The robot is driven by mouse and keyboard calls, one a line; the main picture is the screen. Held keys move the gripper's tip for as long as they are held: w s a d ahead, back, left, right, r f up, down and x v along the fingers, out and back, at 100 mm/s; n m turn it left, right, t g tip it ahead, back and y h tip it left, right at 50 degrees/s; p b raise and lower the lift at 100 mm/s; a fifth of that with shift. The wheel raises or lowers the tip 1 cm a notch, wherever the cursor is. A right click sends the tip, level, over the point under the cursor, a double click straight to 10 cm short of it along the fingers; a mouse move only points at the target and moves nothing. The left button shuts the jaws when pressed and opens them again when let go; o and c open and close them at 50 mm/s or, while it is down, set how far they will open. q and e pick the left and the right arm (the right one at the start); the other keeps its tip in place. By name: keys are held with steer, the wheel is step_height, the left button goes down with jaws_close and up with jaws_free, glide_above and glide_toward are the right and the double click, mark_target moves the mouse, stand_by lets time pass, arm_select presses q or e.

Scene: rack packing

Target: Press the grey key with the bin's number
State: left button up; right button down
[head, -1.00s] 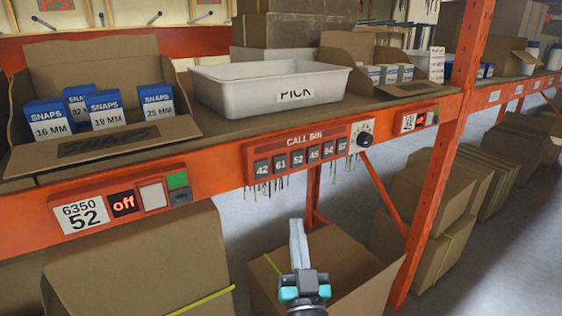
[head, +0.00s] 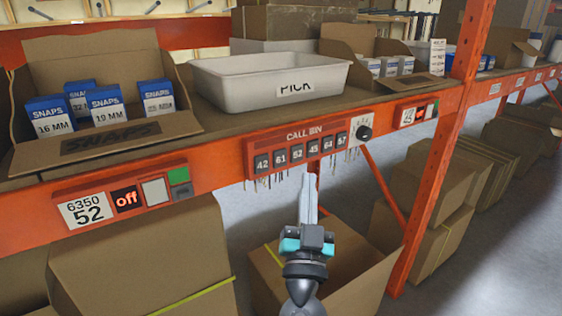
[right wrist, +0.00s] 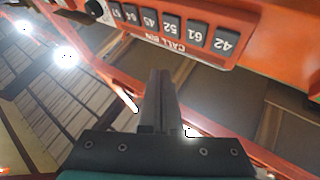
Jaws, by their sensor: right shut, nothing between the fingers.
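The red call panel (head: 249,147), marked CALL BIN, sits on the orange shelf beam and carries a row of dark grey keys. The keys read 42, 61, 52, 45, 64, 57 from left to right. The 52 key (head: 297,150) is third from the left; it also shows in the right wrist view (right wrist: 171,27). The bin label (head: 86,211) at lower left reads 6350 52. My right gripper (head: 309,178) is shut and empty, its tips just below the row near the 52 and 45 keys. In the right wrist view the tips (right wrist: 160,75) appear apart from the panel. My left gripper is not in view.
A dial (head: 364,132) sits right of the keys. A red box with a lit "off" display (head: 126,198) is on the beam at left. A white PICK tray (head: 225,92) and an open carton (head: 150,128) of SNAPS boxes stand above. Cartons (head: 140,255) fill the space below.

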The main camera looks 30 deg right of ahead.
mark_target(287, 154)
steer(key=w, duration=0.6)
steer(key=shift+a+b, duration=0.25)
steer(key=shift+b, duration=0.1)
steer(key=shift+w, duration=0.1)
stand_by(1.6)
steer(key=shift+w, duration=0.3)
steer(key=shift+w+p, duration=0.35)
steer(key=shift+w, duration=0.1)
stand_by(0.6)
steer(key=shift+s, duration=0.1)
steer(key=shift+s+p, duration=0.55)
steer(key=shift+s, duration=0.2)
